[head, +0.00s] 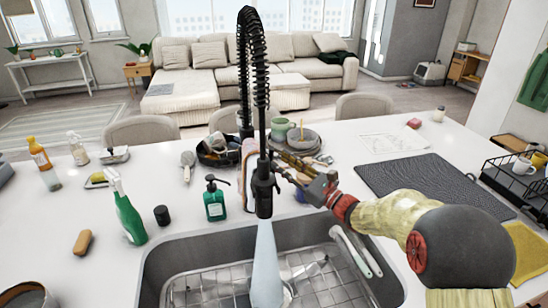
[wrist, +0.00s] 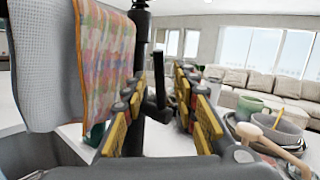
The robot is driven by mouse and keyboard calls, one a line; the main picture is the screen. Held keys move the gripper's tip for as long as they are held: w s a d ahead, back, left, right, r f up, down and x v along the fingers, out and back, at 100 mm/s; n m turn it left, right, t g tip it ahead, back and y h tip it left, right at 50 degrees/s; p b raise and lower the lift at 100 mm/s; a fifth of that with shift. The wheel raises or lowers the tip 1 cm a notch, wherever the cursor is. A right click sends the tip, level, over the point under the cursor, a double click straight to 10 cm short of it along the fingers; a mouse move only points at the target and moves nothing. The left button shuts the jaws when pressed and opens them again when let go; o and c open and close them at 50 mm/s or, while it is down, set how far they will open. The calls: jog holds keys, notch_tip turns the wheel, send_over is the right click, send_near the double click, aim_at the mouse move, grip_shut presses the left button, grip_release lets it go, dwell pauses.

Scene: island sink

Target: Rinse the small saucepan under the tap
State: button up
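The black spring-hose tap (head: 264,190) stands at the sink (head: 205,252), and a pale blue stream of water (head: 265,265) runs from its spout. My gripper (head: 286,168) is just right of and behind the tap head. In the wrist view my gripper (wrist: 160,100) is open, with yellow-padded fingers on either side of the tap's upright black lever (wrist: 159,78); I cannot tell whether they touch it. A round pot (head: 28,294), partly cut off at the lower left, may be the small saucepan. No saucepan shows under the stream.
Patterned cloths (wrist: 108,65) hang close left of my fingers. Stacked dishes (head: 300,143) and a dark pan of items (head: 217,152) stand behind the tap. A green soap bottle (head: 215,203) and spray bottle (head: 128,215) stand left. A dark drying mat (head: 425,180) lies right.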

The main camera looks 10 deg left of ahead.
jog(key=v, duration=0.6)
jog(key=shift+d, duration=0.25)
jog(key=shift+s+f, duration=0.1)
jog(key=shift+f, duration=0.05)
